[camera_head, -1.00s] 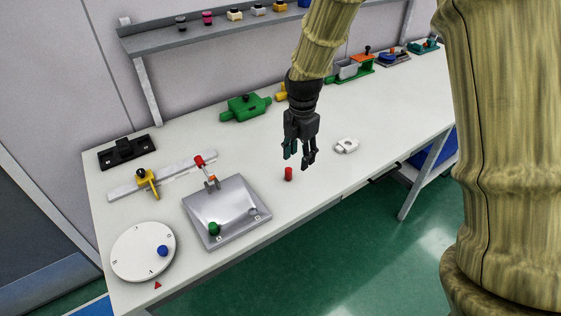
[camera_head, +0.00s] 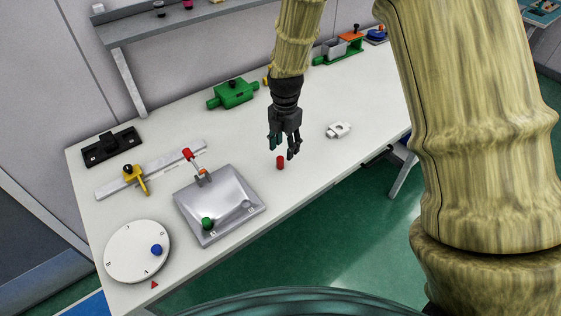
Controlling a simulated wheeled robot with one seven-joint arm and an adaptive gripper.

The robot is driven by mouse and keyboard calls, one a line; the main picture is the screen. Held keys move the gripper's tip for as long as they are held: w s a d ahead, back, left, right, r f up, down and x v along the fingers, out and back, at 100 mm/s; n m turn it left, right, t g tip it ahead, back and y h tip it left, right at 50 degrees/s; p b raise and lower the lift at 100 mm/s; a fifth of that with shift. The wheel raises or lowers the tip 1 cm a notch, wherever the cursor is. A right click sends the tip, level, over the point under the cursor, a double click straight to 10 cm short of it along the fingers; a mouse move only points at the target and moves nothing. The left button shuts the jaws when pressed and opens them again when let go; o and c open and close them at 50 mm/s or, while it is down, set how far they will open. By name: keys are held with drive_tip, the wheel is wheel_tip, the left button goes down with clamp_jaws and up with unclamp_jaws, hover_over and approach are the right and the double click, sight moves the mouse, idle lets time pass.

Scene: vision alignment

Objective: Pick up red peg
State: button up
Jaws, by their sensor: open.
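The red peg (camera_head: 280,162) is a small upright cylinder standing on the white table (camera_head: 330,182), right of the grey metal plate. My gripper (camera_head: 284,154) is dark, points down and is open. Its fingertips are close to the peg in the picture, just above it or behind it. I cannot tell the exact gap, and the peg is not seen between the fingers. The peg looks fully visible.
The grey plate (camera_head: 225,190) with a green knob (camera_head: 207,224) lies left of the peg. A white block (camera_head: 338,130) lies to the right. A green block (camera_head: 232,93) stands behind, and a white dial (camera_head: 135,262) at the front left. The table's front edge is near the peg.

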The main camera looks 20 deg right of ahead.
sight(281, 157)
drive_tip(key=shift+a+f+p, duration=0.35)
drive_tip(key=shift+f+p, duration=0.15)
drive_tip(key=shift+f, duration=0.4)
drive_tip(key=shift+a+f+p, duration=0.3)
drive_tip(key=shift+f+p, duration=0.2)
drive_tip(key=shift+f, duration=1.2)
drive_tip(key=c, duration=1)
